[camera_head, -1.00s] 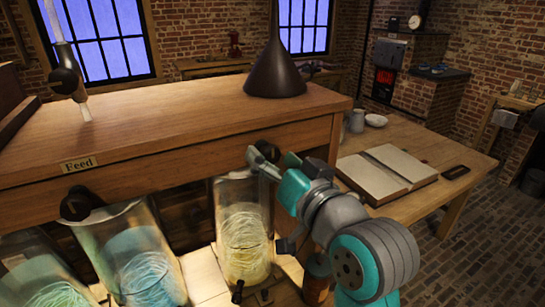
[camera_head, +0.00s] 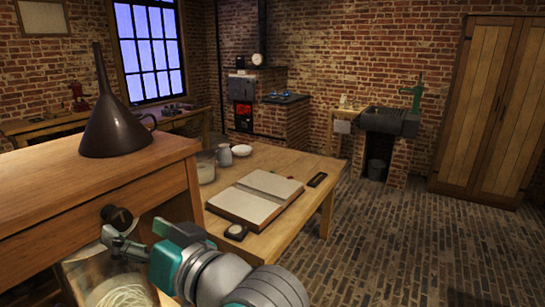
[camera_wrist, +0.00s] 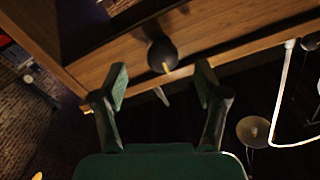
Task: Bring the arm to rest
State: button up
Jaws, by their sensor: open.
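My gripper (camera_head: 137,240) is in the lower left of the head view, in front of the wooden shelf unit's near edge. It is open and empty. In the wrist view its two fingers (camera_wrist: 162,88) stand apart, with a dark round knob (camera_wrist: 162,55) on the wooden edge beyond them. The same dark knob (camera_head: 116,216) shows just above the gripper in the head view. I cannot tell whether the gripper touches it. A glass jar with pale coils (camera_head: 118,293) is below the gripper, partly hidden by my arm.
A dark funnel (camera_head: 115,125) stands on the shelf unit's top (camera_head: 60,190). A table (camera_head: 295,160) to the right bears an open book (camera_head: 256,196), a small dark round object (camera_head: 236,232) and a white dish (camera_head: 241,150). Brick floor (camera_head: 400,250) is open on the right.

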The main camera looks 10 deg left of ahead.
jog(key=w+d+f+m+t+h, duration=0.2)
jog(key=d+f, duration=0.4)
jog(key=f, duration=0.3)
jog(key=w+d+f+m+t+h, duration=0.25)
jog(key=d+f, duration=0.35)
jog(key=f, duration=0.3)
jog(key=s+d+f+m+t+h, duration=0.1)
jog(key=s+d+f+m+h, duration=0.15)
jog(key=d+f, duration=0.45)
jog(key=s+d+f+m+t+h, duration=0.1)
jog(key=s+d+f+t+h, duration=0.15)
jog(key=d+f, duration=0.4)
jog(key=s+d+f+m+h, duration=0.1)
jog(key=s+d+f+h, duration=0.45)
jog(key=s+d, duration=1)
jog(key=s, duration=0.6)
jog(key=s+d+h, duration=0.1)
jog(key=s+d, duration=0.1)
jog(key=s, duration=0.6)
jog(key=shift+s+d+h, duration=0.2)
jog(key=shift+d+h, duration=0.1)
jog(key=shift+d, duration=0.1)
